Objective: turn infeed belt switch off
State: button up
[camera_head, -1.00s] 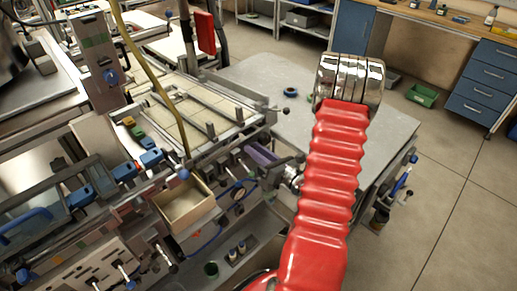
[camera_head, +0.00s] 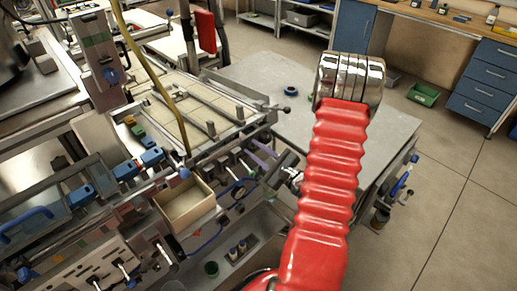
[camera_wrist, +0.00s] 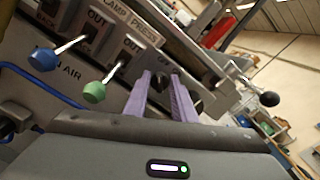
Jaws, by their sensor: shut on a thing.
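A dark round knob (camera_wrist: 159,82) on the sloping panel sits between the purple fingers of my gripper (camera_wrist: 160,77), which is shut on it. The lettering beside this switch is small and hard to read. To the left in the wrist view, a blue-knobbed lever (camera_wrist: 42,60) and a green-knobbed lever (camera_wrist: 95,92) stand apart from the fingers, near "OUT" labels. In the head view my gripper (camera_head: 261,150) reaches the machine's right end, and the knob in it is too small to make out.
An open cardboard-coloured box (camera_head: 185,208) sits on the machine's front. A grey bench (camera_head: 390,135) lies under my red arm. A black-knobbed lever (camera_wrist: 268,98) sticks out right of the fingers. A yellow hose (camera_head: 160,88) hangs over the machine. Open floor lies at right.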

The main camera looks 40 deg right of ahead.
jog(key=shift+o, duration=0.2)
jog(key=shift+a+n, duration=0.1)
jog(key=shift+n, duration=0.5)
jog(key=o, duration=1)
jog(key=shift+s, duration=0.1)
jog(key=shift+s+d, duration=0.15)
jog(key=shift+s, duration=3.3)
jog(key=shift+s+d, duration=0.1)
jog(key=shift+s, duration=3.3)
